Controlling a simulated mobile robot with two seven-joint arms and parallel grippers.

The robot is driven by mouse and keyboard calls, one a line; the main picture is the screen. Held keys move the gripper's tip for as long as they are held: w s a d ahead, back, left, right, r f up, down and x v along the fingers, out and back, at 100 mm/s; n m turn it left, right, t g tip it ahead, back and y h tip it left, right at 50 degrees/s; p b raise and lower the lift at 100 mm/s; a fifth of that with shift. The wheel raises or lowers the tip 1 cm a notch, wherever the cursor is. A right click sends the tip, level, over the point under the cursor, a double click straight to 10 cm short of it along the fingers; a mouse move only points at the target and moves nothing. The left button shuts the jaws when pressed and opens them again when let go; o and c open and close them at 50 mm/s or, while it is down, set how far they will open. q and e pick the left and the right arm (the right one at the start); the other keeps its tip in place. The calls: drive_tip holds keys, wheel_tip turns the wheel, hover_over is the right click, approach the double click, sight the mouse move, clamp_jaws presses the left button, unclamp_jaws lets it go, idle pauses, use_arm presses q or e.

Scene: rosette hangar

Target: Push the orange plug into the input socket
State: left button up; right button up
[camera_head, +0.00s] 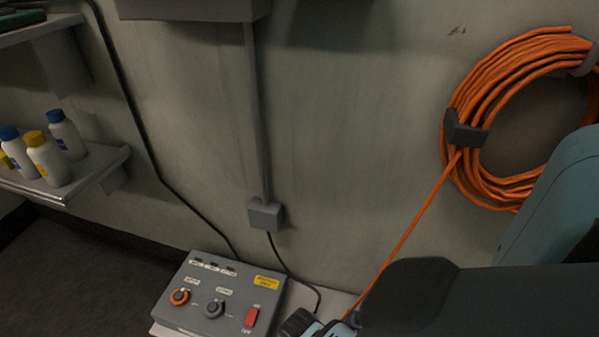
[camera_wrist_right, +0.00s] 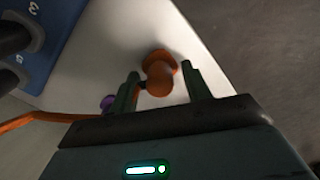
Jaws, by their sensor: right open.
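The orange plug (camera_wrist_right: 158,78) lies on a pale surface in the right wrist view, between the two spread fingers of my right gripper (camera_wrist_right: 160,88). The gripper is open around or just above it; contact cannot be told. My left gripper is not in view.
An orange cable coil (camera_head: 470,90) hangs on the wall, its cable running down behind my right arm. A red switch (camera_head: 251,317) is on the box. Bottles (camera_head: 43,158) stand on a shelf at left. A blue panel (camera_wrist_right: 52,48) with dark round parts is near the right gripper.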

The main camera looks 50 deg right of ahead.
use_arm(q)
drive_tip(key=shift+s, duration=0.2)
use_arm(e)
clamp_jaws()
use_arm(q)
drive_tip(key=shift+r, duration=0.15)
use_arm(e)
drive_tip(key=shift+r, duration=0.1)
drive_tip(key=shift+r+p, duration=1.6)
drive_tip(key=shift+r, duration=0.1)
drive_tip(key=shift+r+p, duration=1)
drive_tip(key=shift+r, duration=0.15)
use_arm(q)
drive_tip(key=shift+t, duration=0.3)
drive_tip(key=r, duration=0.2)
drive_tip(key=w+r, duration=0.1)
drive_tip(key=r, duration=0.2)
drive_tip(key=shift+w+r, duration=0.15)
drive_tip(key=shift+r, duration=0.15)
use_arm(e)
drive_tip(key=shift+r, duration=0.1)
